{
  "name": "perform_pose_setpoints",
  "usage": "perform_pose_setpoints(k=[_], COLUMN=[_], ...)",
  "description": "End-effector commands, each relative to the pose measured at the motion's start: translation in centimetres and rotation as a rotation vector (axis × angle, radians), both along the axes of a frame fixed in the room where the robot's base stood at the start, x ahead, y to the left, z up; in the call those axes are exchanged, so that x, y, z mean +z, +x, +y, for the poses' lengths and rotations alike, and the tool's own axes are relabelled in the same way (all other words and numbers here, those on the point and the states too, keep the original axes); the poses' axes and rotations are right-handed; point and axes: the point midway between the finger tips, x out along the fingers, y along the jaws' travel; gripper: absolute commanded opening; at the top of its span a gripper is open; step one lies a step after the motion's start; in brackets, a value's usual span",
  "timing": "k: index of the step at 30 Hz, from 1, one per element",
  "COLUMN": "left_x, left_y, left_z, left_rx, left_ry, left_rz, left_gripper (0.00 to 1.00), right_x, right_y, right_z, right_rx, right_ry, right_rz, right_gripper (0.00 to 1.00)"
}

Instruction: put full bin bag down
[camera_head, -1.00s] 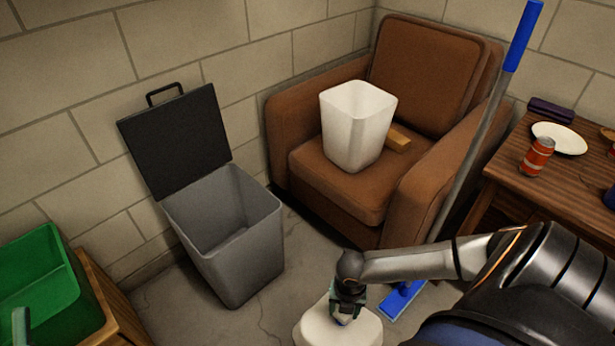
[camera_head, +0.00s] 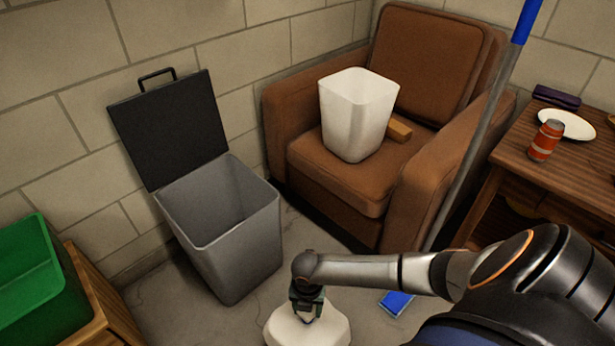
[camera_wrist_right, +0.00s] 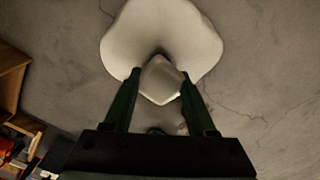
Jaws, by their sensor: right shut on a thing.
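The full bin bag (camera_head: 308,330) is a white, rounded bundle at the bottom middle of the head view. My right gripper (camera_head: 307,308) is above it and shut on its top. In the right wrist view the bag (camera_wrist_right: 150,32) spreads out beyond the fingers, and its pinched top lies between the fingertips of the gripper (camera_wrist_right: 160,84). The grey concrete floor (camera_wrist_right: 262,70) shows around the bag. I cannot tell whether the bag touches the floor. My left gripper is not in view.
A grey bin (camera_head: 235,250) with its dark lid (camera_head: 168,130) open stands left of the bag. A brown armchair (camera_head: 345,190) behind holds a white bin (camera_head: 357,115). A mop (camera_head: 470,140) leans by the wooden table (camera_head: 560,180). A green crate (camera_head: 50,300) is far left. Floor between is clear.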

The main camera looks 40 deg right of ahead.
Motion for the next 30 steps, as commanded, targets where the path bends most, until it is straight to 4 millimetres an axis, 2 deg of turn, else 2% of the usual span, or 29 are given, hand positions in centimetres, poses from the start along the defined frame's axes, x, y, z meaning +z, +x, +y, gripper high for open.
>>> perform_pose_setpoints(k=[1,6,20,21,28,30], left_x=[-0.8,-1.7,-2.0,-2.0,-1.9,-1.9], left_y=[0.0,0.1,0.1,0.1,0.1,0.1], left_z=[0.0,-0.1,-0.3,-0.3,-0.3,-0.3], left_rx=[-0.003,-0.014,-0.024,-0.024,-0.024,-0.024], left_ry=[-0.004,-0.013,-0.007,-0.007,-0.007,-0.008], left_rz=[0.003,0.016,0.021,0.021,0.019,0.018], left_gripper=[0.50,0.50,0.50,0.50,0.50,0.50], right_x=[-1.1,-2.7,-3.2,-3.3,-3.3,-3.3], right_y=[0.1,0.1,0.1,0.0,-0.1,-0.1], right_z=[0.1,0.1,0.1,0.0,0.0,0.0], right_rx=[-0.001,0.000,0.000,0.000,0.001,0.000], right_ry=[0.003,0.003,0.002,0.001,0.001,0.001], right_rz=[-0.002,-0.003,-0.004,0.000,0.000,0.000], right_gripper=[0.00,0.00,0.00,0.59,0.85,0.87])
